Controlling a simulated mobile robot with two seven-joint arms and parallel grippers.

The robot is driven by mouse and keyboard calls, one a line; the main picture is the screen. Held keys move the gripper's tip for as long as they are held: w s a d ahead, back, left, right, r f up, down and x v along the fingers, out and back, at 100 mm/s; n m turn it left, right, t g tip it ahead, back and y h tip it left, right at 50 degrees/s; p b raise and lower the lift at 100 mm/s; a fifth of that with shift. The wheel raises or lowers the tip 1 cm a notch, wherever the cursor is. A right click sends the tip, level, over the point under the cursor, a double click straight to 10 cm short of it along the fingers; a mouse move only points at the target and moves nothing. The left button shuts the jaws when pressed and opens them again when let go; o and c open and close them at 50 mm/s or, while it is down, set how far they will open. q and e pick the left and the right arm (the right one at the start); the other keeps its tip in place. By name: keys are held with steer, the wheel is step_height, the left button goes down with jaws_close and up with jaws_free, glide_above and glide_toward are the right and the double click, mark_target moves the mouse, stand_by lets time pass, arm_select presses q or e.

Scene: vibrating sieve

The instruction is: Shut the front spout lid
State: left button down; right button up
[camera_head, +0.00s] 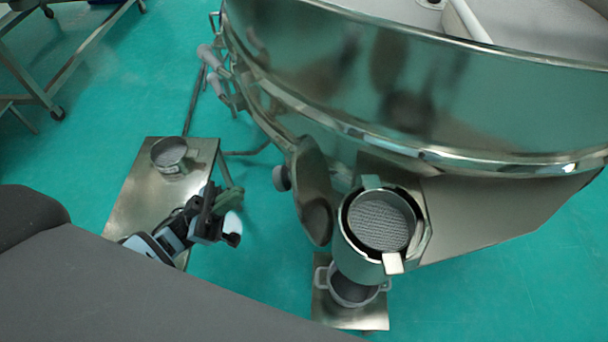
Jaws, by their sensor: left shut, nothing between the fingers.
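The front spout (381,221) of the sieve is a round metal opening with a perforated grey disc visible inside. Its lid (313,190) is a round metal disc with a knob (281,178) on its outer side. The lid stands open, swung out to the left of the spout and seen nearly edge-on. My left gripper (231,215) is shut and empty, left of the lid and apart from it, in front of the small metal table. My right gripper does not show.
The large steel sieve drum (400,90) fills the upper right. A two-handled pot (352,287) stands on a low stand below the spout. A small metal table (130,195) with a metal cup (170,155) is at the left. Green floor is clear between table and spout.

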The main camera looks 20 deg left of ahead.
mark_target(289, 174)
arm_select(q)
steer(key=shift+a+r+m+g+h, duration=0.15)
steer(key=shift+m+g+h, duration=0.15)
steer(key=shift+m+g, duration=0.5)
steer(key=shift+r, duration=0.1)
steer(key=p+x, duration=0.1)
steer(key=x, duration=0.3)
steer(key=d+f+p+x, duration=0.1)
steer(key=x, duration=0.3)
steer(key=p+x, duration=0.2)
steer(key=x, duration=0.2)
steer(key=shift+w+d+f, duration=0.1)
steer(key=shift+d+f, duration=0.15)
steer(key=shift+w+d, duration=0.1)
steer(key=shift+d, duration=0.5)
